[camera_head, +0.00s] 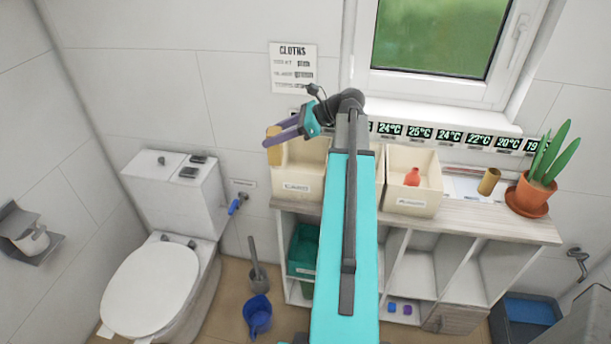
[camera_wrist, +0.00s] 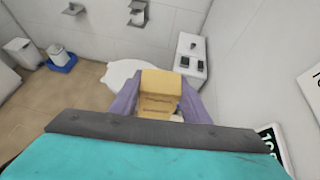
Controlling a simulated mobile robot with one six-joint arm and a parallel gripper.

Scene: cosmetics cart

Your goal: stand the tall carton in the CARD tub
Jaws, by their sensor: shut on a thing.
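The tall carton (camera_head: 273,148) is tan-yellow and stands in the purple fingers of my gripper (camera_head: 280,137) in the head view. In the wrist view the carton (camera_wrist: 161,83) is between the two fingers of my gripper (camera_wrist: 158,103), which is shut on it. The CARD tub (camera_head: 297,187) is a cream, open-topped box with a label on its front, at the left end of the shelf unit. In the head view the carton overlaps the tub's left rim; I cannot tell its height above it.
A second cream tub (camera_head: 412,208) holds a red item (camera_head: 412,176). A brown cylinder (camera_head: 489,181) and a potted plant (camera_head: 533,190) stand farther right on the shelf top (camera_head: 470,221). A toilet (camera_head: 150,285) is at left.

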